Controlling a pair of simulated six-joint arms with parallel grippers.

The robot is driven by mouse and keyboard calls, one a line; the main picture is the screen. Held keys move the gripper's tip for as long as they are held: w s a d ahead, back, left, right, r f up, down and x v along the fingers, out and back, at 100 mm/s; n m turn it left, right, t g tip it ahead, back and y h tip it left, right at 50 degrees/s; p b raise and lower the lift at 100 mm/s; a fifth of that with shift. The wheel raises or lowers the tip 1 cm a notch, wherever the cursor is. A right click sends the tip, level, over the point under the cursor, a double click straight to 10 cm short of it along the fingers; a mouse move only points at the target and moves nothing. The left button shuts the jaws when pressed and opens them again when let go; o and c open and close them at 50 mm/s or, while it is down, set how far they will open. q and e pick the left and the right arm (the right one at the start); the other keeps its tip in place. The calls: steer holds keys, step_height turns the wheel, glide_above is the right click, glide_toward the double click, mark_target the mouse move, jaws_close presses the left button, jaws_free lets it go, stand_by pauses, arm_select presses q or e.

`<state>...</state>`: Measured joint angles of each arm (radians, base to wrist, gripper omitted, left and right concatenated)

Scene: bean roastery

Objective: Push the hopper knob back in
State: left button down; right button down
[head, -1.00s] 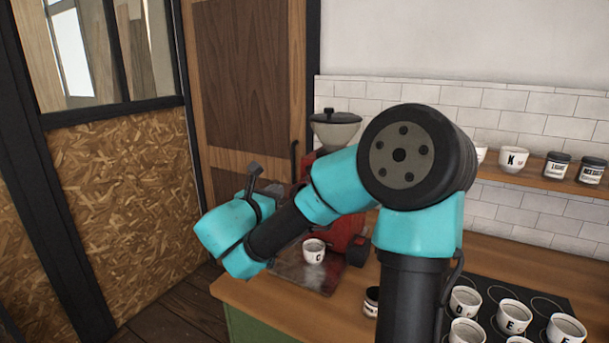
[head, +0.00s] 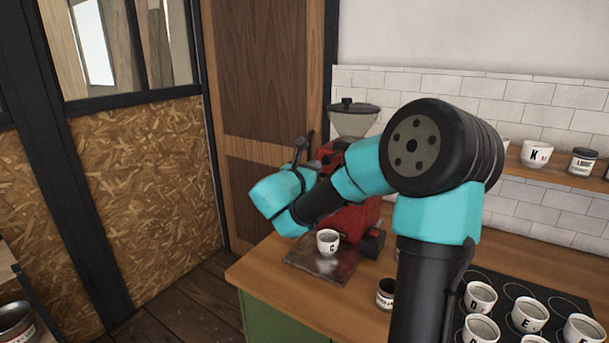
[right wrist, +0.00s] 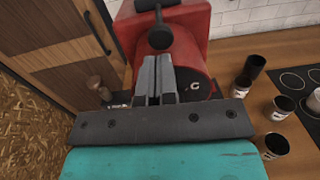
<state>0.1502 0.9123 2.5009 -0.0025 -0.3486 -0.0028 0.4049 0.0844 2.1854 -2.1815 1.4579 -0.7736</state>
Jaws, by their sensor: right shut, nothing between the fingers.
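The red roasting machine (head: 349,220) stands on the wooden counter, with a grey hopper (head: 354,122) on top. My right arm covers much of it in the head view. In the right wrist view, a round black knob (right wrist: 160,38) projects from the red body, just beyond the fingertips of my right gripper (right wrist: 155,62). The gripper is shut and empty. It lines up nearly with the knob; I cannot tell whether they touch. The knob's depth of travel cannot be read. My left gripper is not in view.
A white cup marked C (head: 328,242) stands on the metal plate (head: 308,262) before the machine. A brown wooden handle (right wrist: 95,82) is left of the fingers. Several cups stand on the dark mat (head: 552,300) at right. A door (head: 262,90) is behind.

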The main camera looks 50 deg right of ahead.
mark_target(325, 160)
steer(key=shift+w+d, duration=0.15)
steer(key=shift+d, duration=1.65)
steer(key=d, duration=0.3)
steer(key=shift+w+d, duration=0.3)
steer(key=shift+d, duration=0.05)
steer(key=shift+d+r, duration=0.1)
steer(key=shift+d, duration=0.05)
steer(key=s+a, duration=0.1)
steer(key=a, duration=1.3)
steer(key=shift+s+f, duration=0.15)
steer(key=shift+f, duration=0.1)
steer(key=shift+a, duration=0.1)
